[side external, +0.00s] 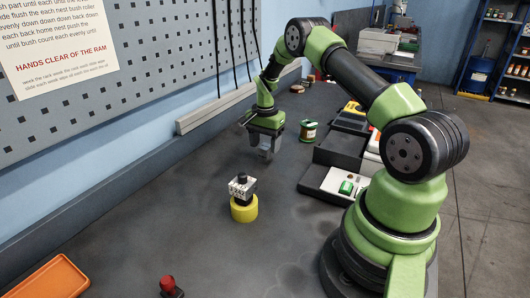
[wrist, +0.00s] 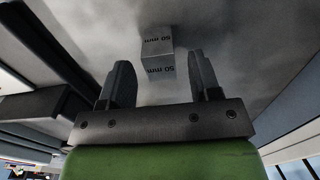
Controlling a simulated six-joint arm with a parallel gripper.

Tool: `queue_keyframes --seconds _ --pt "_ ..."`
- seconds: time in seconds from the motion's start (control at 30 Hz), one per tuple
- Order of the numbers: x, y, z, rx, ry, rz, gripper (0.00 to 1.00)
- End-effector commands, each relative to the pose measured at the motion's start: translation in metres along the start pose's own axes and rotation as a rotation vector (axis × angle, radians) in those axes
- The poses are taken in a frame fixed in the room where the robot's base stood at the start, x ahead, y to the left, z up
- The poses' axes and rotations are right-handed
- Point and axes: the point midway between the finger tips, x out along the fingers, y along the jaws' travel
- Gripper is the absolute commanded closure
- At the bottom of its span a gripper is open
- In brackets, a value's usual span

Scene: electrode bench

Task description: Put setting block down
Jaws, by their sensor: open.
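The setting block (wrist: 158,48) is a grey block marked "50 mm" on two faces. In the wrist view it is at the top middle, lying between the lines of my two fingers and around their tips. My gripper (wrist: 160,72) is open, with a gap visible on both sides of the block. In the side external view my gripper (side external: 265,153) points down, low over the bench left of the black tray. There the block is hard to tell apart from the grey fingers.
A yellow round base (side external: 244,211) with a marked metal piece and black knob on it stands nearer the camera. A green-labelled tin (side external: 308,132) stands right of my gripper. A black tray (side external: 322,170), an orange tray (side external: 50,281) and a red knob (side external: 168,284) are around. The bench between is clear.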

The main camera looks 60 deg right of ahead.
Motion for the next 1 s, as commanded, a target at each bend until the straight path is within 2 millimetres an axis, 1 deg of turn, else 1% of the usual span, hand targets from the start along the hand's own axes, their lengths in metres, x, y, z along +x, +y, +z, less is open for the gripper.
queue_keyframes --seconds 0.03,0.2,0.3,0.47,0.57,0.67,0.7,0.77,0.8,0.87,0.9,0.97,1.0 --pt "-0.014 -0.001 -0.001 -0.001 0.004 -0.005 0.43" --pt "-0.051 -0.001 -0.001 0.0 0.003 -0.004 0.43" --pt "-0.067 -0.001 -0.001 -0.001 0.004 -0.003 0.43" --pt "-0.083 -0.001 0.0 -0.004 0.003 -0.003 0.43" --pt "-0.1 -0.003 0.009 -0.038 0.008 -0.021 0.43" --pt "-0.133 -0.004 0.03 -0.126 0.023 -0.068 0.43" --pt "-0.15 -0.004 0.043 -0.174 0.03 -0.094 0.43" --pt "-0.176 0.001 0.064 -0.259 0.044 -0.136 0.43" --pt "-0.193 0.006 0.08 -0.316 0.052 -0.166 0.43" --pt "-0.216 0.016 0.102 -0.404 0.067 -0.212 0.43" --pt "-0.229 0.025 0.117 -0.461 0.076 -0.242 0.43" --pt "-0.247 0.04 0.139 -0.548 0.091 -0.288 0.43" --pt "-0.257 0.051 0.152 -0.605 0.103 -0.32 0.43"
